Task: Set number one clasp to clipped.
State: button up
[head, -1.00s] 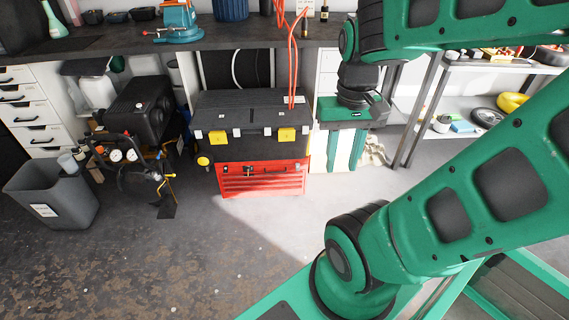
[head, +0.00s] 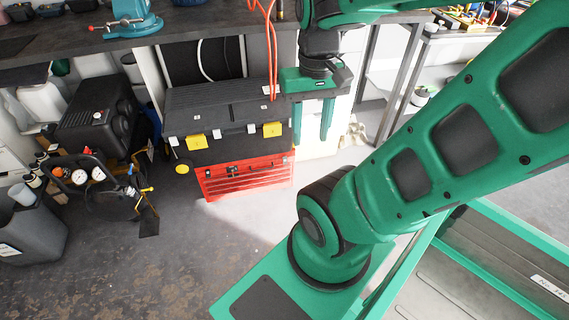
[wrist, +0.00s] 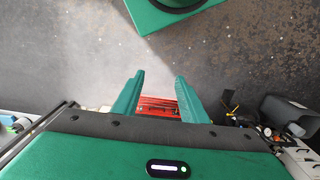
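A black toolbox (head: 225,104) stands on top of a red tool case (head: 240,177) on the floor under the bench. It has two yellow clasps on its front: a left one (head: 196,142) and a right one (head: 272,129). I cannot tell which is number one, nor clearly whether either is clipped. My gripper (head: 312,128) points down, just right of the toolbox's right end, with its two green fingers apart and nothing between them. In the wrist view my gripper (wrist: 160,78) is also open. Part of the red case (wrist: 158,106) shows between the fingers; the clasps are not visible there.
The workbench (head: 75,45) with a blue vise (head: 135,18) is above the toolbox. Orange cables (head: 270,50) hang down by its right end. A compressor (head: 98,185) and a grey bin (head: 32,225) stand to the left. The floor in front is clear.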

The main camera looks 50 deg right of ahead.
jog(key=t+h, duration=0.2)
jog(key=t, duration=0.2)
send_over(285, 163)
jog(key=s+a, duration=0.3)
jog(key=s, duration=0.1)
notch_tip(285, 163, down, 54)
jog(key=shift+h, duration=0.3)
jog(key=x, duration=1)
jog(key=shift+d, duration=0.25)
